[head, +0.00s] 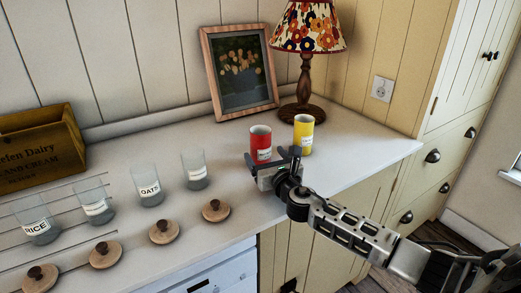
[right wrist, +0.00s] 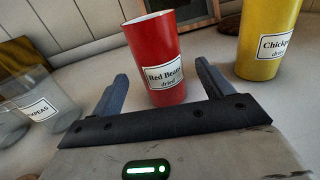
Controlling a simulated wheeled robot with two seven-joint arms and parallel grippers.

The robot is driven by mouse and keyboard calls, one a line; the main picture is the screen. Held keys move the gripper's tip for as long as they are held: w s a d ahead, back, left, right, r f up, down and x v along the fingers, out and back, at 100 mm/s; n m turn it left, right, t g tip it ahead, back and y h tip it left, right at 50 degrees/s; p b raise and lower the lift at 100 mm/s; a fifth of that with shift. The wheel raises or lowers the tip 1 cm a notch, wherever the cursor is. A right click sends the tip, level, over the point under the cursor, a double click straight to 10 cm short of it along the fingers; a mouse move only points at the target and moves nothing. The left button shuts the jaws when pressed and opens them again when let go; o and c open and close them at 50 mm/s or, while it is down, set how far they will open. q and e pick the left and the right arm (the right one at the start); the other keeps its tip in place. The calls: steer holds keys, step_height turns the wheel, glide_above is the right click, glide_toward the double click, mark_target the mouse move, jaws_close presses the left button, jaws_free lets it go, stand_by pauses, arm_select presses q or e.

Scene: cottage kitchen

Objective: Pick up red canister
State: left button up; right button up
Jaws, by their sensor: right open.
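The red canister (head: 260,142) stands upright on the counter, left of a yellow canister (head: 303,134). In the right wrist view the red canister (right wrist: 157,58) carries a white label reading "Red Beans dried". My right gripper (head: 273,160) is in front of the red canister, low over the counter. In the right wrist view its fingers (right wrist: 163,82) are open, one on each side of the canister's lower part, with a visible gap on the left side. Whether the right finger touches it I cannot tell. My left gripper is not in view.
The yellow canister (right wrist: 268,38) stands close on the right. A lamp (head: 303,95) and a framed picture (head: 239,72) stand behind. A wooden crate (head: 40,148) is far left.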

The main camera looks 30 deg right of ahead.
mark_target(258, 146)
steer(key=shift+w+d, duration=0.15)
steer(key=shift+w, duration=0.85)
steer(key=shift+w+d, duration=0.2)
steer(key=shift+w, duration=0.8)
steer(key=shift+w+d, duration=0.15)
steer(key=shift+w, duration=0.85)
steer(key=c, duration=1.2)
